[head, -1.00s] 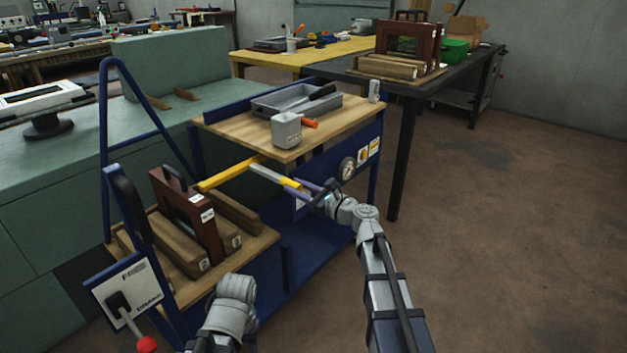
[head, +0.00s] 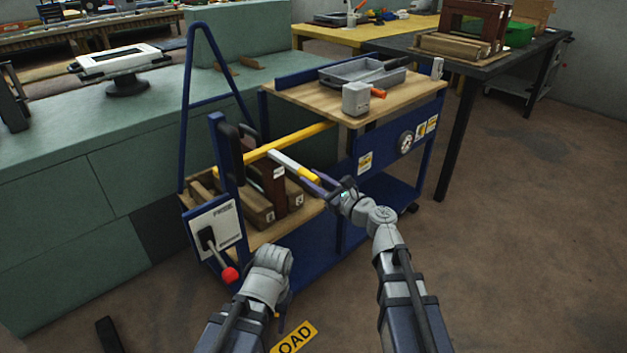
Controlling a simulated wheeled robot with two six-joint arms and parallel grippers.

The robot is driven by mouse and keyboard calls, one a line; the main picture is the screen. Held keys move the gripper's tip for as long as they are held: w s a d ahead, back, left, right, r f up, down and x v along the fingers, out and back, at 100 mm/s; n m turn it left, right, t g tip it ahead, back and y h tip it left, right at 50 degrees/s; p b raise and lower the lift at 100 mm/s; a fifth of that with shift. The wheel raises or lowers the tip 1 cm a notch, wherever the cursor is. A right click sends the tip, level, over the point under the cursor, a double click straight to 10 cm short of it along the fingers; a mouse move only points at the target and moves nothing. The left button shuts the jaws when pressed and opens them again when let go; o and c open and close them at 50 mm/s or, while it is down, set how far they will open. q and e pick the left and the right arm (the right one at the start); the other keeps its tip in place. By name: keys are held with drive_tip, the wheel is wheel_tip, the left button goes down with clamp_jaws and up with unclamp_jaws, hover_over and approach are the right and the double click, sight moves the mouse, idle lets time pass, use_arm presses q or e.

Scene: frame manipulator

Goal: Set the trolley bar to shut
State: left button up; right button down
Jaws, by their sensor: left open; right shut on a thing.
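The trolley (head: 354,239) has a blue frame, with a wooden top and a lower wooden shelf. Its bar (head: 292,141) is yellow and spans above the lower shelf. The bar's left end is close beside the dark pad on the blue front post (head: 217,150); whether they touch is unclear. A pale handle with a yellow end (head: 289,166) juts from the bar towards me. My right gripper (head: 322,184) is shut on this handle's end. My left gripper (head: 283,304) is low in front of the trolley, open, mostly hidden by its wrist, and apart from the bar.
A panel with a red-knobbed lever (head: 229,274) is on the trolley's left front. Wooden blocks and a brown frame (head: 271,186) stand on the lower shelf. A grey tray (head: 362,74) and a grey mallet (head: 356,98) lie on top. Floor at right is clear.

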drive_tip(key=shift+s+a, duration=0.2)
drive_tip(key=shift+a, duration=0.05)
drive_tip(key=c, duration=0.6)
unclamp_jaws()
drive_tip(key=v, duration=0.7)
drive_tip(key=shift+s+d, duration=0.3)
